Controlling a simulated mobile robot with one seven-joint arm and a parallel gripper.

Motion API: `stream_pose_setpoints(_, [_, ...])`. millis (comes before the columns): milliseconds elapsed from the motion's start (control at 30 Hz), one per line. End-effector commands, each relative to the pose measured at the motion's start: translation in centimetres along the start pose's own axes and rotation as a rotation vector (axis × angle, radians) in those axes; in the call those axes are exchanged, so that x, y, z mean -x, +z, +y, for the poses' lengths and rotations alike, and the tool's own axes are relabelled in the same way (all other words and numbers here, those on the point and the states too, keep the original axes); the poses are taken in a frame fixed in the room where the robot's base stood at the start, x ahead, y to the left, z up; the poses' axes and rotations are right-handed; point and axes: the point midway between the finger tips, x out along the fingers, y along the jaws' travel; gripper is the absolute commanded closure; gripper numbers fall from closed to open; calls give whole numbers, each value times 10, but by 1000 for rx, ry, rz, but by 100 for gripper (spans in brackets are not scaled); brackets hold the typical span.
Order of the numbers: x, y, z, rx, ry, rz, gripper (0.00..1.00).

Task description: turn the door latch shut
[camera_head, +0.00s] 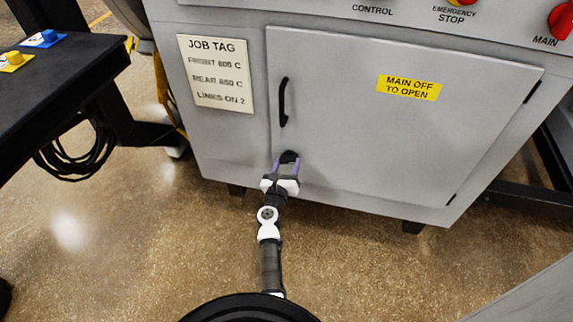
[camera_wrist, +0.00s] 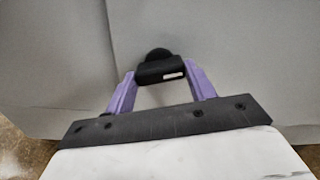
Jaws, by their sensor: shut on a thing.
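The cabinet door (camera_head: 360,130) is grey and lies flush in the cabinet front. The black door latch (camera_head: 289,156) is near the door's lower left edge, below the handle. In the wrist view the latch (camera_wrist: 160,70) is a dark bar with a small white mark and a round hub behind it; the bar lies nearly level. My gripper (camera_head: 287,165) has purple fingers, one at each end of the bar. In the wrist view my gripper (camera_wrist: 162,80) is shut on the latch. The fingers hide the bar's ends.
A black vertical door handle (camera_head: 283,102) is above the latch. A job tag (camera_head: 217,74) is left of the door and a yellow label (camera_head: 409,87) is on it. Red knobs sit on the panel above. A black table (camera_head: 60,85) stands at the left. The floor in front is clear.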

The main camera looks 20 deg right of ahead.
Motion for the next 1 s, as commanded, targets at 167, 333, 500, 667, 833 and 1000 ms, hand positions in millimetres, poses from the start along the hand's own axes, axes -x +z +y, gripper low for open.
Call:
stream_pose_setpoints(167, [0,3,-1,139,0,0,68])
stream_pose_setpoints(333, [0,3,0,299,1,0,68])
stream_pose_setpoints(500, [-1,4,-1,461,-1,-1,68])
stream_pose_setpoints(667, [-1,4,0,613,0,-1,68])
stream_pose_setpoints(833, [-1,4,-1,775,0,-1,68])
stream_pose_setpoints(1000, [-1,4,-1,930,0,-1,68])
